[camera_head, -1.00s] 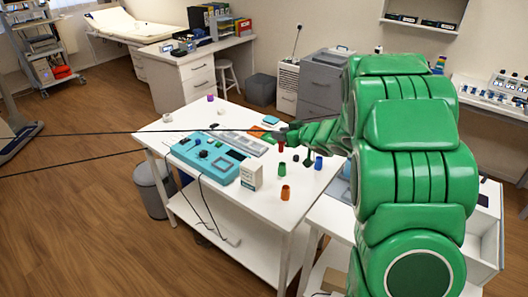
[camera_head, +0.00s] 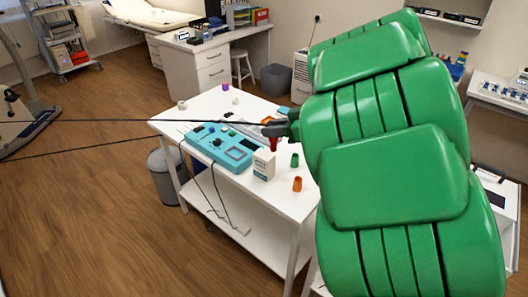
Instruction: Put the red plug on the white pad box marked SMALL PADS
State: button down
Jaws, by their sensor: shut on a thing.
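My gripper (camera_head: 271,131) is above the right part of the white table (camera_head: 222,99), at the end of my green arm. It is shut on the red plug (camera_head: 273,143), which hangs below the fingers. The white pad box (camera_head: 264,165) stands upright on the table, below the plug in the picture and a little to its left. The plug looks apart from the box; the exact gap in depth cannot be told. The print on the box is too small to read.
A teal device (camera_head: 219,146) lies left of the box, with dark cables hanging off the table. A green plug (camera_head: 294,160) and an orange cup (camera_head: 297,184) stand to the box's right. My arm hides the table's right side.

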jog(key=shift+w+a+f, duration=0.25)
jog(key=shift+w+f, duration=1.9)
jog(key=shift+w, duration=0.15)
jog(key=shift+w+a+f, duration=0.25)
jog(key=shift+w+f, duration=1.9)
jog(key=shift+w, duration=0.1)
jog(key=shift+w+a+f, duration=0.25)
jog(key=shift+w+f, duration=1.9)
jog(key=shift+w, duration=0.15)
jog(key=shift+f, duration=0.1)
jog(key=c, duration=0.8)
grip_release()
jog(key=shift+d, duration=0.1)
jog(key=v, duration=1.2)
